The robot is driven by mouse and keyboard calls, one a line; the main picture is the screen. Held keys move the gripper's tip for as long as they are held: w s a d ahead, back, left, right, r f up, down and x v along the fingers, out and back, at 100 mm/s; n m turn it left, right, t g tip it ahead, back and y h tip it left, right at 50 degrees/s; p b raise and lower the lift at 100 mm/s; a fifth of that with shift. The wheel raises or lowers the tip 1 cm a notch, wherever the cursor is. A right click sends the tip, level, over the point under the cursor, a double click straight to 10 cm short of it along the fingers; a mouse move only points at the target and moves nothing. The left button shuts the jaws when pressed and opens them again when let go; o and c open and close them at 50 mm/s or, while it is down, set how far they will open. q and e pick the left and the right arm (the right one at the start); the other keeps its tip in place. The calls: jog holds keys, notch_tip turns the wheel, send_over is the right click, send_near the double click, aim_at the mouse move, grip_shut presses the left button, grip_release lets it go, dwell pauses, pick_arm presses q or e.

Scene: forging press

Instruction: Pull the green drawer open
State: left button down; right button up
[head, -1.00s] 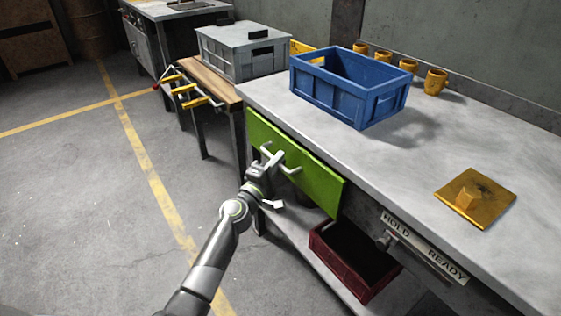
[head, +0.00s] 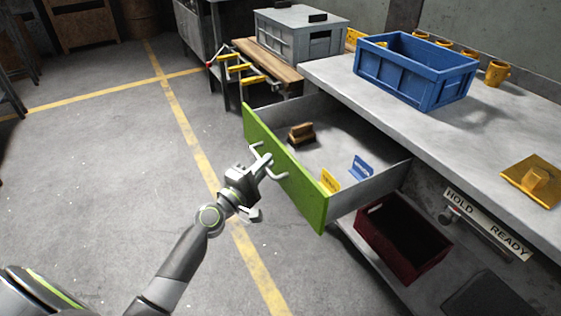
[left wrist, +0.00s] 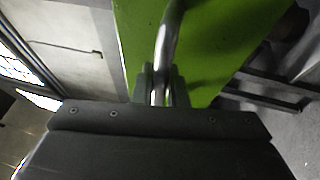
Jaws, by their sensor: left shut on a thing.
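The green drawer (head: 285,170) stands pulled out from under the workbench, its inside showing. In it lie a brown wooden-backed brush-like block (head: 301,134), a yellow piece (head: 330,180) and a blue piece (head: 361,168). My left gripper (head: 258,168) is at the drawer's front, shut on its metal bar handle (head: 276,172). In the left wrist view the handle (left wrist: 162,60) runs between the fingers, with the green front (left wrist: 205,45) behind it. My right gripper is not in view.
A blue crate (head: 415,70), yellow mugs (head: 497,72) and a yellow plate with a knob (head: 535,180) are on the bench top. A dark red bin (head: 402,240) sits on the shelf below. The floor left of the drawer is clear.

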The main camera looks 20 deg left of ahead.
pick_arm(q)
jog(key=s+a, duration=0.2)
jog(key=shift+s, duration=0.3)
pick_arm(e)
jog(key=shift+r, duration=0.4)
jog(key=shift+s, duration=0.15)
